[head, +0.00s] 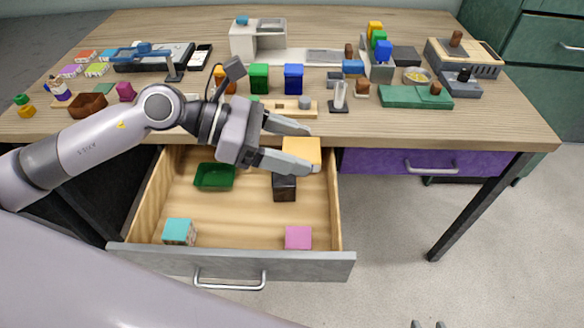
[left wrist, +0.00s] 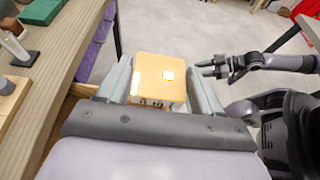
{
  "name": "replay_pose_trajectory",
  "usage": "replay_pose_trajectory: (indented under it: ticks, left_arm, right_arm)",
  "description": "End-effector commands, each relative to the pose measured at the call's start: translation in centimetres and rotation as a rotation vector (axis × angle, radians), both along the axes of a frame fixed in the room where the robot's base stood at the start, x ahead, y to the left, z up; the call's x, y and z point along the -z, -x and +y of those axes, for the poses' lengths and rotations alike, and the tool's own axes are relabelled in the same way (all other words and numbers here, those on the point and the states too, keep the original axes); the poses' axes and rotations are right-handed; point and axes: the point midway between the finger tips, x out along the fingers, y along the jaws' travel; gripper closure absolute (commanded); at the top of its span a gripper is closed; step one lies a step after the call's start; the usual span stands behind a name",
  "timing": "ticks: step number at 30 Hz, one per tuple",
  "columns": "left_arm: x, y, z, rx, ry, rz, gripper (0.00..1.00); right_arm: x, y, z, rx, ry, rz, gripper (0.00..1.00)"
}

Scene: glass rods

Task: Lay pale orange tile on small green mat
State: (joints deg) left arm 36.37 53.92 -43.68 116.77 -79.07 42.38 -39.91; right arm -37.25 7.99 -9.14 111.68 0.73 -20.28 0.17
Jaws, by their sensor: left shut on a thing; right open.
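The pale orange tile (head: 299,145) is a thick block with a flat orange top. My left gripper (head: 309,150) is shut on it, one finger on each side, above the right part of the open drawer, at the table's front edge. In the left wrist view the tile (left wrist: 152,72) sits between the fingers, with a bright square on top and dark marks on its near side. A small flat green piece (head: 104,87), perhaps the small green mat, lies at the table's left, partly hidden. My right gripper (left wrist: 214,67) is open and empty; its tips show at the head view's bottom edge.
The open drawer (head: 230,262) holds a dark green tray (head: 214,177), a black block (head: 284,188), a teal-topped block (head: 179,230) and a pink block (head: 298,237). The table (head: 480,125) is crowded, with a larger green board (head: 400,97) at right.

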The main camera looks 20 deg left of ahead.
Motion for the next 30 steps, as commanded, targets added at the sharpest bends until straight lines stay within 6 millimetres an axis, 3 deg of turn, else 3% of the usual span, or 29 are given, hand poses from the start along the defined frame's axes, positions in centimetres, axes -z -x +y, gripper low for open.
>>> replay_pose_trajectory:
  ticks: [6,17,23,30]
  left_arm:
    - [-1.4,0.0,0.0,-0.002,0.001,-0.001,0.7]
    - [-1.6,0.2,0.0,-0.014,0.007,0.004,0.7]
    - [-0.7,-0.1,2.1,-0.096,0.006,0.008,0.7]
    - [1.4,-0.3,6.2,-0.234,0.005,0.009,0.7]
  right_arm:
    - [0.0,0.0,0.0,0.0,0.0,0.0,0.57]
    - [0.0,0.0,0.0,0.0,0.0,0.0,0.57]
    - [0.0,0.0,0.0,0.0,0.0,0.0,0.57]
    - [0.0,0.0,0.0,0.0,0.0,0.0,0.57]
